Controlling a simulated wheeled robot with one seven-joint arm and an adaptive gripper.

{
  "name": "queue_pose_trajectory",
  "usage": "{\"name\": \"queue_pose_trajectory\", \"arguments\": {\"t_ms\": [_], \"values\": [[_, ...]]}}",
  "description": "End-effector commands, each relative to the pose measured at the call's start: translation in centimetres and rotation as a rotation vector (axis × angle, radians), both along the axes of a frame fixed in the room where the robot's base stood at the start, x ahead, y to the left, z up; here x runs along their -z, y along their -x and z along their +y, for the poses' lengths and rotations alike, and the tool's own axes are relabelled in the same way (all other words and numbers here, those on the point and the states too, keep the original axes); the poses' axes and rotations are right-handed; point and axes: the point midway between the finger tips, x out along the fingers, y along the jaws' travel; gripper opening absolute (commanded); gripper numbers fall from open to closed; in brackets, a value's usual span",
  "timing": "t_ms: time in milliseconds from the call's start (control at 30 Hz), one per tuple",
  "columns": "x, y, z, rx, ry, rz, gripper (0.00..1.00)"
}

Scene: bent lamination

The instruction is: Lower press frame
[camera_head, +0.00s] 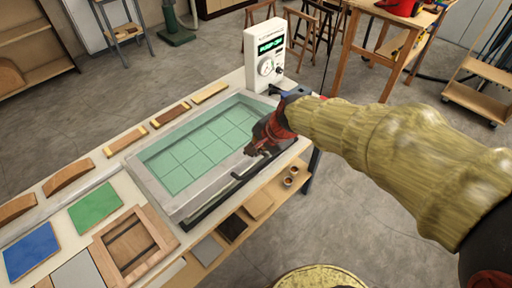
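The press frame (172,203) is a light grey rectangular rim around a green gridded sheet (195,153), on the long workbench. It appears to lie flat or nearly so; I cannot tell whether a gap remains under it. A dark bar (213,204) runs along its near long side. My gripper (254,152), red and dark, is at the right part of the near side, over or against the rim close to the bar. Its fingertips are small and dark here, so I cannot tell whether they grip the bar or only sit beside it.
A white control box (264,57) with a green display and dial stands behind the frame's right end. Curved wooden pieces (68,179), a green panel (95,208), a blue panel (31,251) and a wooden frame (132,243) lie left. A lower shelf (272,205) holds small items.

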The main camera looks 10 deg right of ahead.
Motion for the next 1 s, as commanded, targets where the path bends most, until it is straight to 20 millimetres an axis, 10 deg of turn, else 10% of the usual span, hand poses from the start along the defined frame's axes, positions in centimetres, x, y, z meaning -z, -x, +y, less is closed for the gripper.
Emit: {"name": "queue_pose_trajectory", "arguments": {"t_ms": [733,1000], "values": [[0.0,0.2,0.0,-0.001,0.0,0.006,0.3],[-3.5,1.6,-1.1,0.0,0.0,0.001,0.3]]}}
